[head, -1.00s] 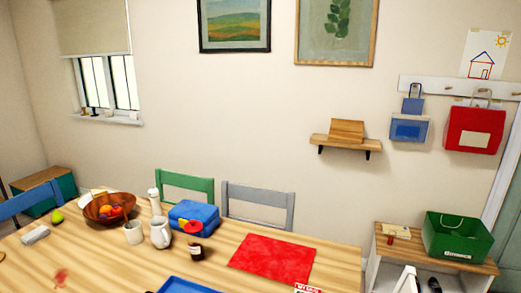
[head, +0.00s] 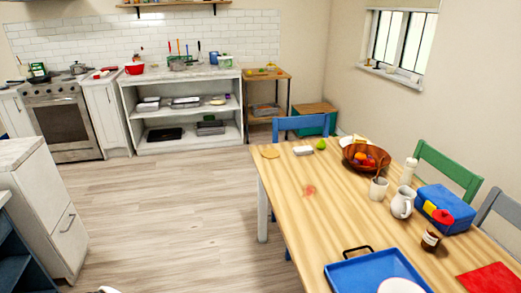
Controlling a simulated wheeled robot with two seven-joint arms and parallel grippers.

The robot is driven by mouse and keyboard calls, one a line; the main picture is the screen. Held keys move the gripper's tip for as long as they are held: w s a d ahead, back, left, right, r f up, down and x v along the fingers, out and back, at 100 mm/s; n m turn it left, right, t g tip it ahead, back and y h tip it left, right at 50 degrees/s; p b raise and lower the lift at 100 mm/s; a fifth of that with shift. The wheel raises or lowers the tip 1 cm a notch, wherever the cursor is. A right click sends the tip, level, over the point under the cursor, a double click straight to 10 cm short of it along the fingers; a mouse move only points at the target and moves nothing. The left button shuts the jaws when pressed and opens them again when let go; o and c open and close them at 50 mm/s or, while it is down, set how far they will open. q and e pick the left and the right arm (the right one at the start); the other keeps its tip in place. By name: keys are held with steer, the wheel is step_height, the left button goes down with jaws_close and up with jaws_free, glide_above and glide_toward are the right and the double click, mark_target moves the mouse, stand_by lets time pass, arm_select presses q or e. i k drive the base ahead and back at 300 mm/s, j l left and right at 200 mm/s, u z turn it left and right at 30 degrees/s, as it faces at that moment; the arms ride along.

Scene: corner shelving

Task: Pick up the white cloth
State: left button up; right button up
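A small whitish, block-like item (head: 303,150) lies at the far end of the wooden table (head: 290,200); it may be a folded white cloth, but it is too small to tell. Another pale flat thing (head: 350,140) lies partly hidden behind the brown fruit bowl (head: 362,158). A small white shape (head: 108,290) is cut off by the bottom edge, and I cannot tell what it is. Neither of my grippers is clearly in view.
The table also holds a blue tray (head: 365,275), a white mug (head: 378,188), a jug (head: 402,203) and a blue box (head: 443,205). Chairs stand around it. Open wooden floor (head: 165,205) lies left of the table, bounded by a white cabinet (head: 45,215) and kitchen shelving (head: 185,115).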

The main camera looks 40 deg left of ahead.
mark_target(302, 151)
steer(key=u, duration=1.05)
steer(key=z, duration=0.3)
steer(key=i+j+z, duration=0.15)
steer(key=z, duration=0.25)
steer(key=i+j+z, duration=0.15)
steer(key=z, duration=0.2)
steer(key=j+z, duration=0.4)
steer(key=i+j+z, duration=0.35)
steer(key=j, duration=1.1)
steer(key=j+z, duration=0.3)
steer(key=j, duration=1.1)
